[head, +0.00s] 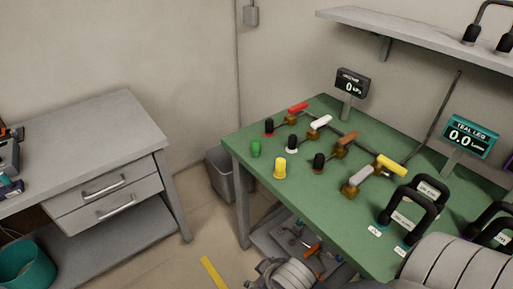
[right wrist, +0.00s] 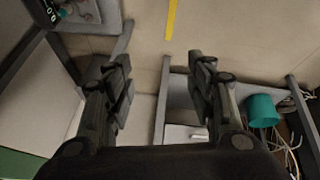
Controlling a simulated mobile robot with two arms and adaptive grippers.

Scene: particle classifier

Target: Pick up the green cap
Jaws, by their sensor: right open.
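The green cap (head: 255,148) stands upright near the left edge of the green-topped workbench (head: 335,218) in the head view. A yellow cap (head: 279,168) stands just to its right and nearer, and a black cap (head: 269,126) stands behind it. My right gripper (right wrist: 158,75) is open and empty in the right wrist view, its two dark fingers wide apart above the floor. The green cap does not show in that view. My left gripper is not in view.
Valves with red, white, orange and yellow handles (head: 391,166) line the bench behind the caps. Black-handled blocks (head: 407,214) stand at right. A grey drawer table (head: 90,140) is at left, a grey bin (head: 222,172) between. Floor with a yellow strip (head: 214,272) is open.

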